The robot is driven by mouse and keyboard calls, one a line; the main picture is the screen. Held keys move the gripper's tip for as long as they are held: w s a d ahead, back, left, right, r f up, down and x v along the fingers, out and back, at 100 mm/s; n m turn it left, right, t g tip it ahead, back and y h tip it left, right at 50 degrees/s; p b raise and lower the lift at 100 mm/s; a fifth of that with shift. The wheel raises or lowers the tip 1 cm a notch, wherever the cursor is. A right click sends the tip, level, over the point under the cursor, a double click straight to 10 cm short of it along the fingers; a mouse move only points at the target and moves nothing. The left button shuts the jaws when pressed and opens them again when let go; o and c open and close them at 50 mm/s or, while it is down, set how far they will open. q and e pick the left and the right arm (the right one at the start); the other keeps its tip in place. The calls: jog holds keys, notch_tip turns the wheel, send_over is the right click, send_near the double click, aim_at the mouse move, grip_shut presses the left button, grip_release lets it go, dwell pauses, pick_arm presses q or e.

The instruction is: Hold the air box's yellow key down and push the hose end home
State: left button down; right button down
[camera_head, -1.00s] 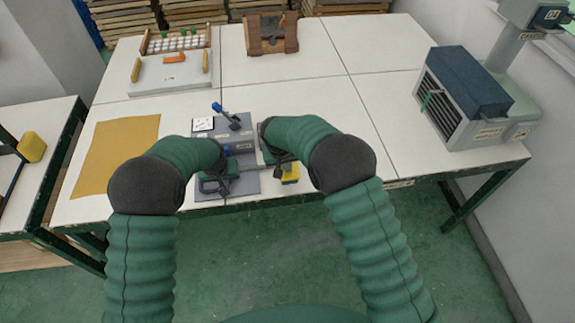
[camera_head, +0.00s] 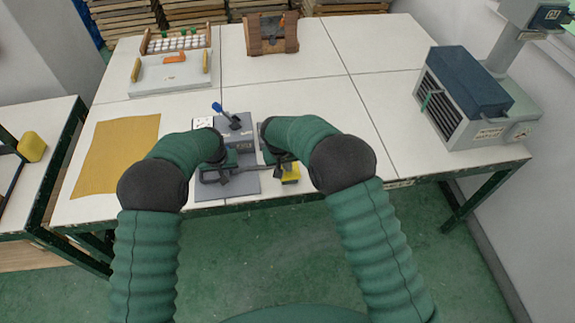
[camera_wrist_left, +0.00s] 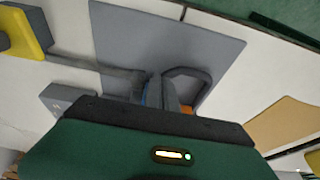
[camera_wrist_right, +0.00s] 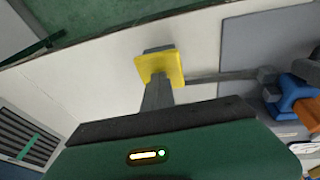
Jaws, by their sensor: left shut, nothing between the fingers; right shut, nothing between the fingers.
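The grey air box (camera_head: 242,140) stands near the table's front edge on a grey plate (camera_head: 215,192). Its yellow key (camera_head: 291,176) is at the right, on a thin grey bar, and also shows in the right wrist view (camera_wrist_right: 175,66). My right gripper (camera_head: 283,164) is shut, its fingertips at the key; I cannot tell whether the key is down. My left gripper (camera_head: 225,175) is shut and empty over the plate, in front of the box. A blue fitting (camera_wrist_right: 292,92) and a dark grey loop (camera_wrist_left: 205,75) show beside the left fingers. The hose end is mostly hidden; its seating cannot be told.
A mustard mat (camera_head: 115,155) lies at left. A white tray (camera_head: 170,72) and a wooden holder (camera_head: 271,35) stand behind. A vented machine (camera_head: 462,95) stands at right. The table between the box and that machine is clear.

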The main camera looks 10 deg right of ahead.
pick_arm(q)
jog(key=shift+s, duration=0.15)
pick_arm(e)
jog(key=shift+f, duration=0.1)
pick_arm(q)
jog(key=shift+s, duration=0.7)
pick_arm(e)
jog(key=shift+s, duration=0.1)
pick_arm(q)
notch_tip(320, 180, up, 9)
